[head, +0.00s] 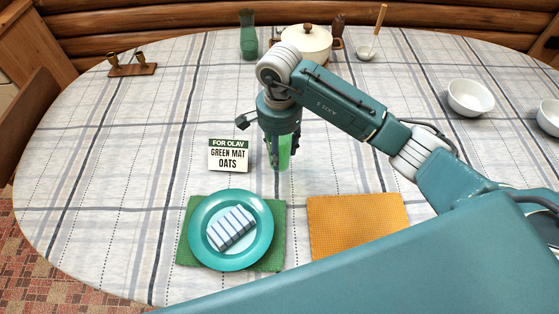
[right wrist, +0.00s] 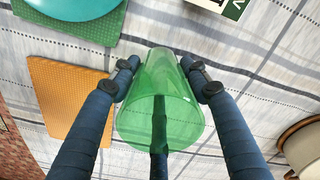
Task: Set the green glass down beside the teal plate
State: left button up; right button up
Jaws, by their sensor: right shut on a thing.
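My right gripper (head: 279,163) points down over the table and is shut on the green glass (head: 285,148). The teal plate and green mat also show at the top left of the right wrist view. My left gripper is not in view.
An orange mat (head: 357,225) lies right of the green mat. A card reading "FOR OLAV GREEN MAT OATS" (head: 229,156) stands behind the plate. A white pot (head: 307,43), a green vessel (head: 248,36) and white bowls (head: 470,98) stand farther off. Cloth left of the plate is clear.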

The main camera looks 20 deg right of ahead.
notch_tip(320, 180, down, 2)
jog(key=shift+f, duration=0.2)
notch_tip(320, 180, down, 3)
jog(key=shift+f+p, duration=0.2)
jog(key=shift+p, duration=0.25)
jog(key=shift+f, duration=0.25)
jog(key=o, duration=1.3)
jog(key=shift+f, duration=0.1)
